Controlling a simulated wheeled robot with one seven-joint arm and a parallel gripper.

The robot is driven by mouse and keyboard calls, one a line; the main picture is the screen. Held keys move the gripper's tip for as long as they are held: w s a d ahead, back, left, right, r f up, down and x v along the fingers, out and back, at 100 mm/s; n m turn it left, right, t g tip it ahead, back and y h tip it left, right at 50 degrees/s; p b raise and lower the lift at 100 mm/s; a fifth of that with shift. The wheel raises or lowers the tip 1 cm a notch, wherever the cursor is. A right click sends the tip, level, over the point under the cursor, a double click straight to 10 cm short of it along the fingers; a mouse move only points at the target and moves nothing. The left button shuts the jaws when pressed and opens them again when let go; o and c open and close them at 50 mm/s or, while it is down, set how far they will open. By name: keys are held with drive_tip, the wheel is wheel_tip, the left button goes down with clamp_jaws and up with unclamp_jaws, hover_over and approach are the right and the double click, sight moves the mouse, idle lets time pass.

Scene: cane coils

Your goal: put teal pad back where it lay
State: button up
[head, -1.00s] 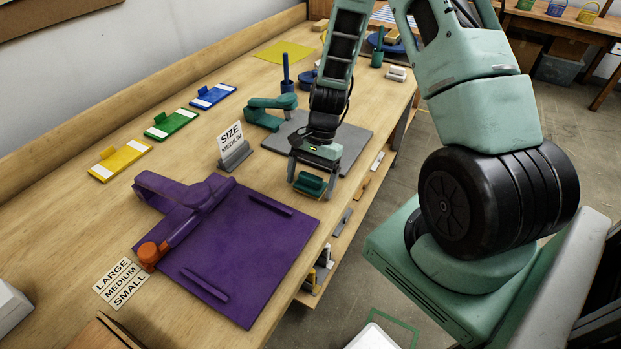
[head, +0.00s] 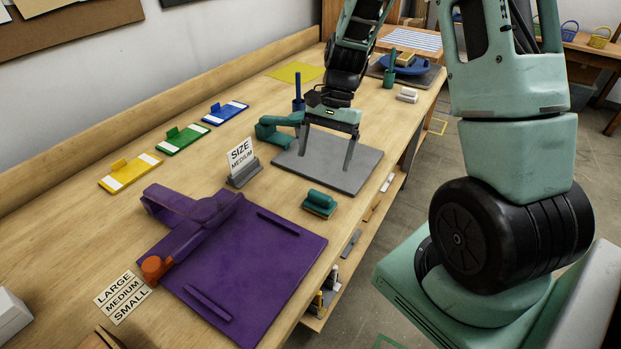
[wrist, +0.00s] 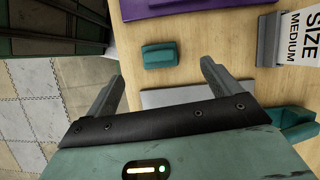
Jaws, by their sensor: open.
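The teal pad (head: 320,203), a small block with a rounded grip on top, lies on the bare wood between the purple board and the grey mat. It also shows in the wrist view (wrist: 158,56), ahead of the fingers. My gripper (head: 329,164) is open and empty, with its fingers spread above the grey mat (head: 352,177), behind the pad and apart from it. In the wrist view my gripper (wrist: 160,80) has nothing between its fingers.
A purple board (head: 250,270) with a clamp arm lies in front. A SIZE MEDIUM sign (head: 241,160) stands left of the pad. A teal clamp (head: 278,128) is beside the grey mat. Yellow, green and blue tags (head: 183,140) line the back. The table's right edge is near the pad.

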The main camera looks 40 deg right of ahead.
drive_tip(key=s+a+r+n+h, duration=0.1)
drive_tip(key=a+r+n, duration=0.15)
drive_tip(key=a, duration=0.25)
drive_tip(key=s+a+r+n, duration=0.1)
drive_tip(key=a+n, duration=0.2)
drive_tip(key=a, duration=0.2)
drive_tip(key=s+a+r+n+h, duration=0.1)
drive_tip(key=s+a+r+n, duration=0.1)
drive_tip(key=s+a+n, duration=0.5)
drive_tip(key=s+a+r+n+t+h, duration=0.1)
drive_tip(key=s+a+r+n, duration=0.2)
drive_tip(key=s+a+n, duration=0.5)
drive_tip(key=shift+s+r+t, duration=0.15)
drive_tip(key=shift+s+t, duration=0.15)
drive_tip(key=shift+s, duration=0.9)
